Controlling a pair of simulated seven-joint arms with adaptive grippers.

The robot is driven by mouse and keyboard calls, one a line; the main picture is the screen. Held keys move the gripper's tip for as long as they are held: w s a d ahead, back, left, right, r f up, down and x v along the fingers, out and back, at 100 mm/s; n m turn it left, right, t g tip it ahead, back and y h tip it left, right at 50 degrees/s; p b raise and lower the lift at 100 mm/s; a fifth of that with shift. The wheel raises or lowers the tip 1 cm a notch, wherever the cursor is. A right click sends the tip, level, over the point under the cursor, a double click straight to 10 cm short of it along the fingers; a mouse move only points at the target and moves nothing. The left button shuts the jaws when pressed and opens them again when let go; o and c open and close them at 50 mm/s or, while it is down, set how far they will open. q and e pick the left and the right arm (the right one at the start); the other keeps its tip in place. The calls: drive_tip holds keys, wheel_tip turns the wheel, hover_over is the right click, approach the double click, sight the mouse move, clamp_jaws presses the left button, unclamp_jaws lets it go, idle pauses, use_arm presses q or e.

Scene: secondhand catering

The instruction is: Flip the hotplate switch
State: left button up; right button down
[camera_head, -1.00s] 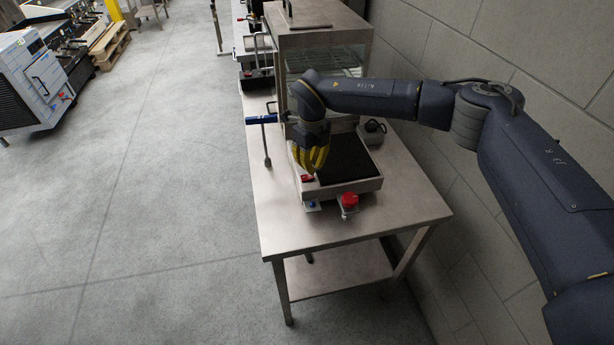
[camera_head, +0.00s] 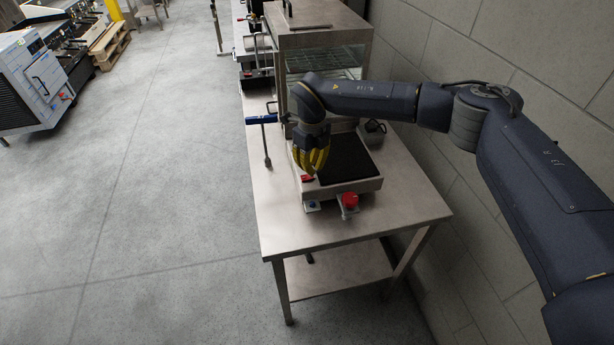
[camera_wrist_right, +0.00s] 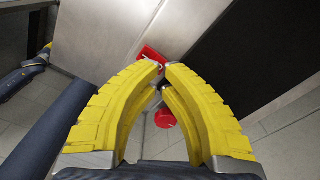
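The hotplate (camera_head: 371,186) is a low metal unit with a black top, on the steel table. Its red switch (camera_head: 307,179) is on the front left; it also shows in the right wrist view (camera_wrist_right: 149,54). My right gripper (camera_head: 312,172) has yellow fingers and points down just above the switch. In the right wrist view my right gripper (camera_wrist_right: 168,66) has its tips almost together, beside the red switch, with nothing seen held between them. Whether the tips touch the switch, I cannot tell. The switch is partly hidden by the fingers. My left gripper is not seen.
A red round button (camera_head: 349,200) and a small blue-knobbed part (camera_head: 312,206) sit at the hotplate's front. A glass-fronted cabinet (camera_head: 318,40) is behind, and a block wall (camera_head: 480,60) is on the right. The table's front (camera_head: 330,232) is clear.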

drive_tip(key=shift+f, duration=1.65)
idle(1.0)
drive_tip(key=shift+r, duration=3.5)
